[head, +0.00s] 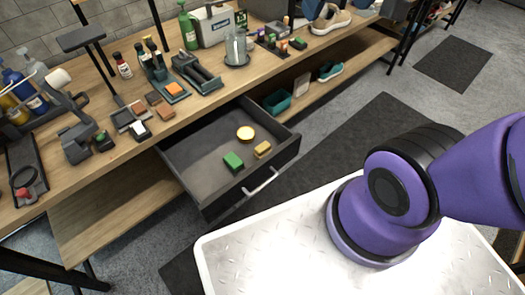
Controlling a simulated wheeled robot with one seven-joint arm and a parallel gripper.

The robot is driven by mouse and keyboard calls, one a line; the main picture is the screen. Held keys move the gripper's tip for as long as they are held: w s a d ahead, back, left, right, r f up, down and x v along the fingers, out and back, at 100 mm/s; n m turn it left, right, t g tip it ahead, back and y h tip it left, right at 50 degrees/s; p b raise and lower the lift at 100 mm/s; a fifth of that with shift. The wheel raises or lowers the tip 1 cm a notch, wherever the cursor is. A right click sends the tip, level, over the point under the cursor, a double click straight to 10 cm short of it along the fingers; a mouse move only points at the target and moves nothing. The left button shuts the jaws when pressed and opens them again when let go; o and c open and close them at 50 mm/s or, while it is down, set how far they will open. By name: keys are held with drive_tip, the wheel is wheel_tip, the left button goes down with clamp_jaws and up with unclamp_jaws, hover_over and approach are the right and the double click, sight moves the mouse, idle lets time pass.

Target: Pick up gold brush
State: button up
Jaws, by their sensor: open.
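An open grey drawer (197,152) under the workbench holds a few small things. A small gold-yellow block (263,149), which looks like the gold brush, lies on the drawer floor near its front right. A green block (233,162), like a brush, lies to its left, closer to the drawer front. A round gold-lidded tin (246,133) sits behind them. The three lie apart from one another. My gripper is out of view; only purple links of my arm show at the right, clear of the drawer.
The wooden workbench (185,118) above the drawer is crowded with brushes, bottles and a grey lamp-like stand (95,50). A lower shelf (115,205) shows left of the drawer, and a teal box (277,101) sits on the shelf at right. The drawer's front handle (262,181) faces me.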

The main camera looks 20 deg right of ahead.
drive_tip(key=w+f+g, duration=0.1)
drive_tip(key=w+f, duration=0.7)
drive_tip(key=w, duration=0.1)
drive_tip(key=n+g, duration=0.3)
drive_tip(key=g, duration=0.1)
hover_over(263, 147)
wheel_tip(263, 147, down, 37)
drive_tip(key=shift+d+f, duration=0.1)
drive_tip(key=shift+d, duration=0.05)
drive_tip(key=shift+s+f, duration=0.1)
drive_tip(key=shift+f, duration=3.1)
drive_tip(key=shift+w+a+f, duration=0.1)
drive_tip(key=shift+f, duration=1.15)
drive_tip(key=shift+w+a+f, duration=0.1)
drive_tip(key=shift+f, duration=1.1)
drive_tip(key=c, duration=1.1)
